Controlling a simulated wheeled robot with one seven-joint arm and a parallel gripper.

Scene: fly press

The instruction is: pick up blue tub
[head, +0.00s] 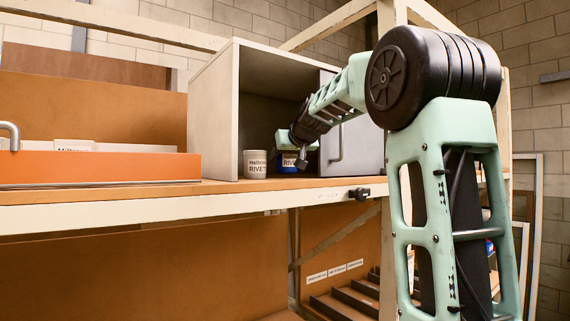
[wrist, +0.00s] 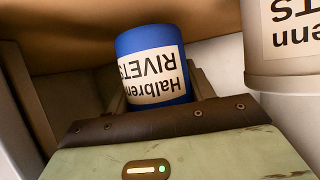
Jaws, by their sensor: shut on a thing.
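The blue tub (head: 290,168) has a white "RIVETS" label and stands inside the open grey cabinet (head: 213,117) on the shelf. In the wrist view the blue tub (wrist: 152,52) appears upside down, in front of my gripper's palm. My gripper (head: 301,158) reaches into the cabinet and is shut on the blue tub. The fingers are mostly hidden behind the tub and palm in the wrist view. I cannot tell whether the tub is lifted off the cabinet floor.
A white tub (head: 255,165) labelled RIVETS stands just left of the blue tub; it also shows in the wrist view (wrist: 290,45). The cabinet door (head: 352,140) is open on the right. An orange box (head: 98,167) lies on the shelf at left.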

